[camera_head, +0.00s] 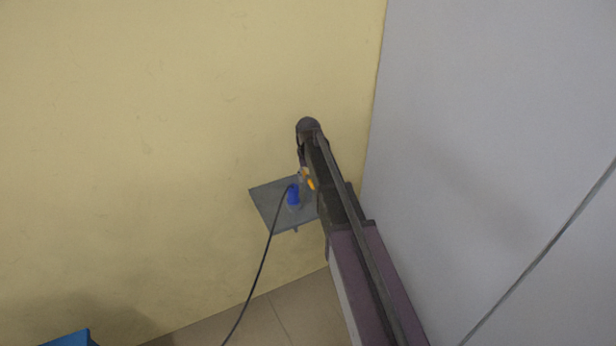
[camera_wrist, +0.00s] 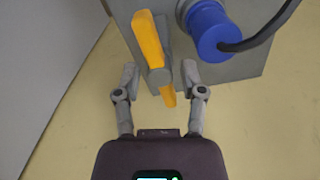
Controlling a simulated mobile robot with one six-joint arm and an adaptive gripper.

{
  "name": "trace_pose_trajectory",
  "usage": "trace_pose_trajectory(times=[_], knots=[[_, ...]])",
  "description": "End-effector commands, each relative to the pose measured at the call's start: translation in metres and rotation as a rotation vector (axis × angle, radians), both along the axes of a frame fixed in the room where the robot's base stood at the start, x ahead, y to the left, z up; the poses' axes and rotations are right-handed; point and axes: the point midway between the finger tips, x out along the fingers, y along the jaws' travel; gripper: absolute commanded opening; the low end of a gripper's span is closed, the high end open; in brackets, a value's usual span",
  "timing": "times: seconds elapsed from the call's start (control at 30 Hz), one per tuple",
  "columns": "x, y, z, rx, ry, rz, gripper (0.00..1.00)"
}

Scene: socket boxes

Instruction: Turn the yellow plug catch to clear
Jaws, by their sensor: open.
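The yellow catch (camera_wrist: 149,40) is a long bar on a grey round pivot (camera_wrist: 159,76) in the wrist view. Its short lower end lies between the fingertips of my gripper (camera_wrist: 160,80). The fingers are spread, one on each side, with a gap to the catch. The blue plug (camera_wrist: 208,30) sits beside the catch on the right, with a black cable (camera_wrist: 262,36) leading off.
The plug and catch are at a grey plate (camera_head: 270,202) by the yellow wall (camera_head: 180,130). The cable (camera_head: 262,265) hangs down to the lower left. A light grey panel (camera_head: 490,140) stands close on the right. A blue object (camera_head: 72,339) shows at the bottom left.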

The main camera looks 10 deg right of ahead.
Motion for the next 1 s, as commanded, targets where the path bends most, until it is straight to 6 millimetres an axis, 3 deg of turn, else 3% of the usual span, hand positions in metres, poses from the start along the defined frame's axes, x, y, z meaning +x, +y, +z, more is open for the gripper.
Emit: trace_pose_trajectory(times=[0.8,1.0], knots=[[0.0,0.0,0.0,0.0,0.0,-0.546,0.53],[0.0,0.0,0.022,0.0,0.0,-0.545,0.53]])
